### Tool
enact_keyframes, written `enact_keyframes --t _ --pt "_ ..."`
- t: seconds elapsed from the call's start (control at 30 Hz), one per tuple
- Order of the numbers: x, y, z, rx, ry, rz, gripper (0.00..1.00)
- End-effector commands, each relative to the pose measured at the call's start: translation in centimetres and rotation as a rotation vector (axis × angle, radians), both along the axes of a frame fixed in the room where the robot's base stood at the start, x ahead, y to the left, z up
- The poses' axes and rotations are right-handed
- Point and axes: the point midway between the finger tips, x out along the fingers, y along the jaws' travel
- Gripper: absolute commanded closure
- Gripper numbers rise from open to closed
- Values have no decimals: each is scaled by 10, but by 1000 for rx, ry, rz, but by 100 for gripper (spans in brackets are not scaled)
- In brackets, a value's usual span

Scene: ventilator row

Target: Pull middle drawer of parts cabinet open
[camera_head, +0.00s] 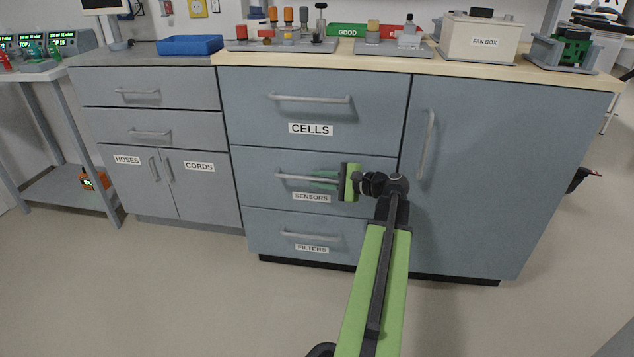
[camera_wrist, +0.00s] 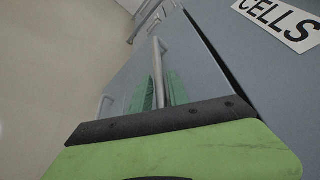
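The parts cabinet has three drawers, and its middle drawer (camera_head: 257,192), marked SENSORS, looks flush with the front. The drawer's bar handle (camera_head: 292,177) runs across it, and the bar also shows in the wrist view (camera_wrist: 157,60). My gripper (camera_head: 325,180) is at the right part of this handle. In the wrist view its green fingers (camera_wrist: 159,92) lie on either side of the bar, seemingly with narrow gaps. The fingers look open around the bar; the right end of the handle is hidden by my gripper.
The CELLS drawer (camera_head: 312,88) is above and the FILTERS drawer (camera_head: 270,228) below, both shut. A tall door (camera_head: 480,170) with an upright handle is at the right. A lower grey cabinet (camera_head: 100,125) stands left. The floor (camera_head: 190,290) in front is clear.

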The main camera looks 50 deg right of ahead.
Motion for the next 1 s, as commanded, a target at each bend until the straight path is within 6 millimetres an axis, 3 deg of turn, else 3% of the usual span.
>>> enact_keyframes --t 0.03,0.13,1.0 --pt "0 0 0 0 0 0 87" --pt "0 0 0 0 0 0 100" --pt "-1 -1 -1 -1 2 -1 100"
